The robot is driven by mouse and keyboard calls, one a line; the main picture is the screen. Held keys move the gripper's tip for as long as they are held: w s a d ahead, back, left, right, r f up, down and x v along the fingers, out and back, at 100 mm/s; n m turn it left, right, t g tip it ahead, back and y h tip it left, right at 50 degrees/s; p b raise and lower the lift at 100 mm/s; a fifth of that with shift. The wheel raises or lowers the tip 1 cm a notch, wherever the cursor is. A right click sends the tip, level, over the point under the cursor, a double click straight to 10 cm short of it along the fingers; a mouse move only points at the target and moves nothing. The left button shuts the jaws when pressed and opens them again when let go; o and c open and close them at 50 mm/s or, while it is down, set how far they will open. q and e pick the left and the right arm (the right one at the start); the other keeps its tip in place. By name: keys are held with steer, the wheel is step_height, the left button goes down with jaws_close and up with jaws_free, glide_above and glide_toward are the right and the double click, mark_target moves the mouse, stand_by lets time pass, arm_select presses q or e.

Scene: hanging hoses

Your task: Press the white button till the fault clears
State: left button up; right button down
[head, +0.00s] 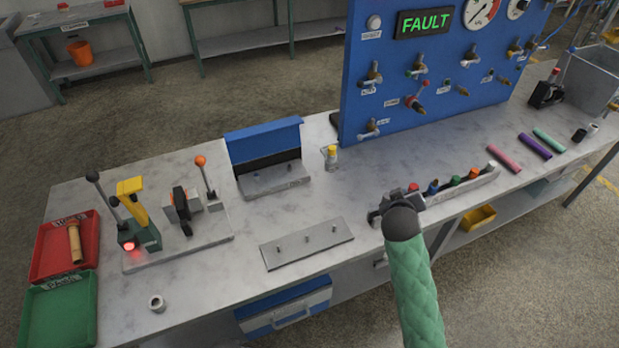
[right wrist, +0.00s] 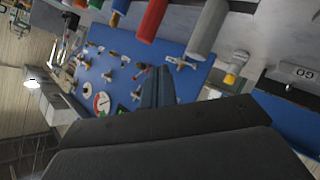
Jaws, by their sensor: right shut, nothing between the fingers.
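The white button (head: 374,22) is a small round knob at the upper left of the blue panel (head: 370,100), above a small label too small to read. Beside it the display (head: 424,22) reads FAULT in green letters. My right gripper (head: 376,215) is low over the front edge of the bench, well below and apart from the button. It is shut and empty; its arm hides part of the hand in the head view. In the right wrist view its dark fingers (right wrist: 158,88) point toward the blue panel (right wrist: 190,55). I cannot make out the button there. My left gripper is not in view.
Valves and gauges stick out of the panel. A rack (head: 470,184) with coloured pieces stands right beside my right gripper. A yellow-capped fitting (head: 331,158), a blue-backed stand (head: 265,150) and a pegged plate (head: 307,244) are on the bench (head: 225,255). Bench space before the panel is mostly clear.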

mark_target(376, 24)
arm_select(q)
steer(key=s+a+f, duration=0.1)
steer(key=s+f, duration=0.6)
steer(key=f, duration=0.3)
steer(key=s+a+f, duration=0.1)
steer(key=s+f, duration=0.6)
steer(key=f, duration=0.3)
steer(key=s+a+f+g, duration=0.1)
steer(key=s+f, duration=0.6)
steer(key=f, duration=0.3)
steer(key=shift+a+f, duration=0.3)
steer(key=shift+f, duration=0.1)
arm_select(e)
steer(key=w+r+n+t+h, duration=0.1)
steer(key=w+r+n+t, duration=0.2)
steer(key=w+r, duration=1)
steer(key=w+r+n+t+h, duration=0.1)
steer(key=w+r+n+t, duration=0.3)
steer(key=w+r, duration=0.9)
step_height(376, 24, up, 5)
steer(key=t, duration=0.3)
steer(key=shift+w+a+h, duration=0.15)
steer(key=shift+h, duration=0.25)
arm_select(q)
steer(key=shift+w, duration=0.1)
